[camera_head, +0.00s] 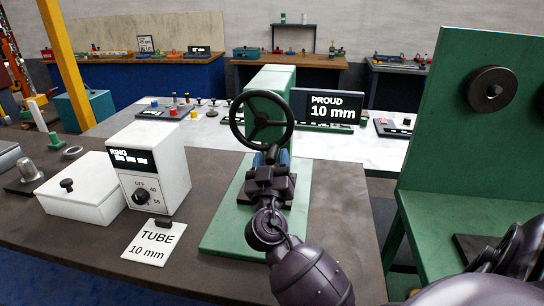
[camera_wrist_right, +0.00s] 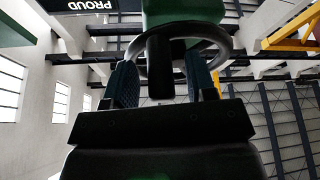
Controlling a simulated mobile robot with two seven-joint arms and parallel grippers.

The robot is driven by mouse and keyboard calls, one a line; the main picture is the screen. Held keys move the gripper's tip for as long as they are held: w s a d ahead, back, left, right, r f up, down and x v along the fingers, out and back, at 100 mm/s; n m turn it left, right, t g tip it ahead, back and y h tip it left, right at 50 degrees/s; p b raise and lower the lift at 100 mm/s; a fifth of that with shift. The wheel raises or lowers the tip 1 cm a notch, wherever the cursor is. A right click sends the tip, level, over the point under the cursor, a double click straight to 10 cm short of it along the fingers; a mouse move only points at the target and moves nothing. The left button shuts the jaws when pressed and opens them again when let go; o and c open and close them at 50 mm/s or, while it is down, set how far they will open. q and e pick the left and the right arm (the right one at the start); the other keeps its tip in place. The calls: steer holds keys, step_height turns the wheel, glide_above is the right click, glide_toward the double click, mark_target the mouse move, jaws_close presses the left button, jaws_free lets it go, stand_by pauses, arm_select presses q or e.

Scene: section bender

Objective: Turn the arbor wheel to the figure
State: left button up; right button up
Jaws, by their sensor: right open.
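The black three-spoked arbor wheel (camera_head: 283,137) stands upright on the front of the green machine (camera_head: 272,79), above a green base plate. My right gripper (camera_head: 270,157) is at the wheel's lower edge. In the right wrist view, the open fingers (camera_wrist_right: 161,80) stand either side of a dark post-like part of the wheel (camera_wrist_right: 158,66); I cannot tell whether they touch it. The wheel's rim shows above them. A dark display (camera_head: 328,106) behind the wheel reads "PROUD 10 mm". A white card (camera_head: 153,241) reads "TUBE 10 mm". My left gripper is not in view.
A white box with a dial marked "RING" (camera_head: 172,165) and a lidded white box (camera_head: 84,190) stand left on the dark bench (camera_head: 60,235). A pale table (camera_head: 385,150) lies behind.

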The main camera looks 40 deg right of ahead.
arm_select(q)
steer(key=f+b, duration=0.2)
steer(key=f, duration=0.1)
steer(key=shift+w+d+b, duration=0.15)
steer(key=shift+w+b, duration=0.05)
steer(key=shift+b, duration=0.2)
arm_select(e)
steer(key=v, duration=0.9)
steer(key=shift+s, duration=0.15)
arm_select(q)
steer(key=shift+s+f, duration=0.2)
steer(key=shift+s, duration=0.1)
arm_select(e)
steer(key=shift+a, duration=0.1)
